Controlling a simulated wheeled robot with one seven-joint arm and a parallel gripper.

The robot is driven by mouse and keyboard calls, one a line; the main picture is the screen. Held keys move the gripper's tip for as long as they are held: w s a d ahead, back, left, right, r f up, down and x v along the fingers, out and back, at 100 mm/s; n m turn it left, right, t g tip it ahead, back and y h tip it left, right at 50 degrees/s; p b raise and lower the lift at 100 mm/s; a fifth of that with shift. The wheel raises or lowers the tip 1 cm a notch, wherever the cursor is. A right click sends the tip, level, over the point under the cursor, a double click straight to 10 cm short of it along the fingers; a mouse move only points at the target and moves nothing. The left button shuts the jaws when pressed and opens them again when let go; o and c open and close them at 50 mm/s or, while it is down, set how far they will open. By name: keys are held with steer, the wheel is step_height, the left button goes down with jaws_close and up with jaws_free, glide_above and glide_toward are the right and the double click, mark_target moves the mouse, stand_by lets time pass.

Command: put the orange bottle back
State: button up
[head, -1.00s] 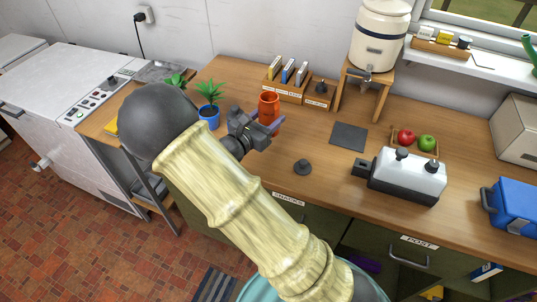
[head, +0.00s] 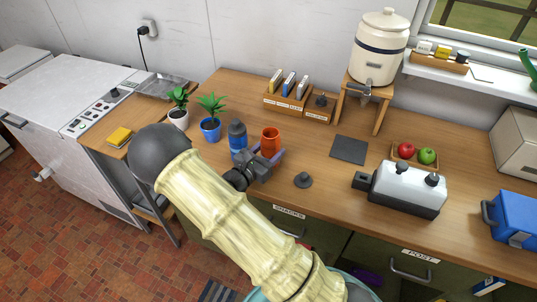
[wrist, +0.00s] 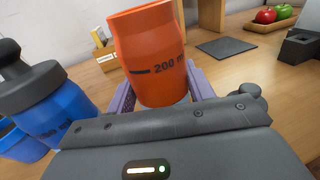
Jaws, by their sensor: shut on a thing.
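The orange bottle (head: 270,142) is open at the top and is held between the purple fingers of my gripper (head: 265,160). In the wrist view the orange bottle (wrist: 150,55) leans slightly and shows a "200" mark. My gripper (wrist: 163,95) is shut on its lower part. The fingers hide its base in the head view, so I cannot tell whether it touches the counter. A blue bottle (head: 237,135) with a dark cap stands just left of it, and it also shows in the wrist view (wrist: 50,105).
A dark knobbed disc (head: 303,181) lies on the counter to the right. Two potted plants (head: 211,118) stand to the left. A rack (head: 288,98) and a dispenser on a stand (head: 380,50) are behind. A dark flat square (head: 348,149) and a white machine (head: 405,188) are right.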

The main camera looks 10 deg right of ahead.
steer(key=shift+a+f, duration=0.1)
steer(key=shift+f, duration=0.85)
steer(key=shift+f, duration=0.1)
steer(key=o, duration=1.1)
steer(key=shift+a, duration=0.1)
steer(key=shift+s+a, duration=0.25)
steer(key=shift+a, duration=0.05)
steer(key=b+v, duration=0.2)
steer(key=v, duration=0.9)
steer(key=shift+s, duration=0.1)
